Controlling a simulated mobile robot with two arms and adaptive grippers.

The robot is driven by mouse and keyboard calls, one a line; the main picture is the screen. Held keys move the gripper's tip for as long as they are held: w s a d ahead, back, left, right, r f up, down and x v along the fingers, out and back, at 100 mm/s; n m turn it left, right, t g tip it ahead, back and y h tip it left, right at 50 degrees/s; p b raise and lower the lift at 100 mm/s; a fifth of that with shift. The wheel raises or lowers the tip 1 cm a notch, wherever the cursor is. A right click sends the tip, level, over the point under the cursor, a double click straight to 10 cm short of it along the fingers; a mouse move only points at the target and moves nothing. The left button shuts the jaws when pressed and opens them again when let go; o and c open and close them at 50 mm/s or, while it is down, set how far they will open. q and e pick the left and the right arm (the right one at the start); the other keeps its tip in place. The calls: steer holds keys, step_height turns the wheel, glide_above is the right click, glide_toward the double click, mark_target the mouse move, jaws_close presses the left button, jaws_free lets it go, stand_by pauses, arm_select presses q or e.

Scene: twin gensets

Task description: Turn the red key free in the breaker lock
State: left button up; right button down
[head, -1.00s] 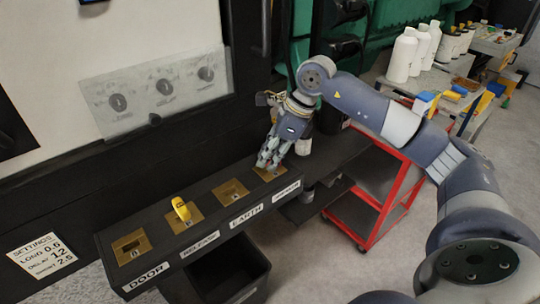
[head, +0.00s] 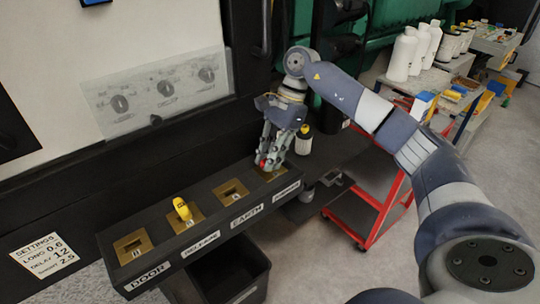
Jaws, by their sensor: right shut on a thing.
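My right gripper (head: 268,160) reaches down to the far right brass lock plate (head: 277,175) on the black lock box (head: 160,222). It is shut on the red key (head: 260,160). Only a small red part of the key shows between the fingers, just over the plate. The fingers hide the rest of the key and the slot, so I cannot tell how far the key is turned. The label under this lock is too small to read surely. My left gripper is not in view.
A yellow key (head: 182,208) stands in the release lock. The door plate (head: 133,247) and earth plate (head: 231,191) hold no key. A dark bin (head: 232,270) is below the box. A red cart (head: 375,205) stands right, and a yellow-topped bottle (head: 303,140) is close behind my gripper.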

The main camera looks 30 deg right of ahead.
steer(key=c, duration=1.4)
jaws_free()
steer(key=shift+r+p, duration=2.4)
steer(key=shift+r, duration=1.4)
steer(key=shift+s+f, duration=0.1)
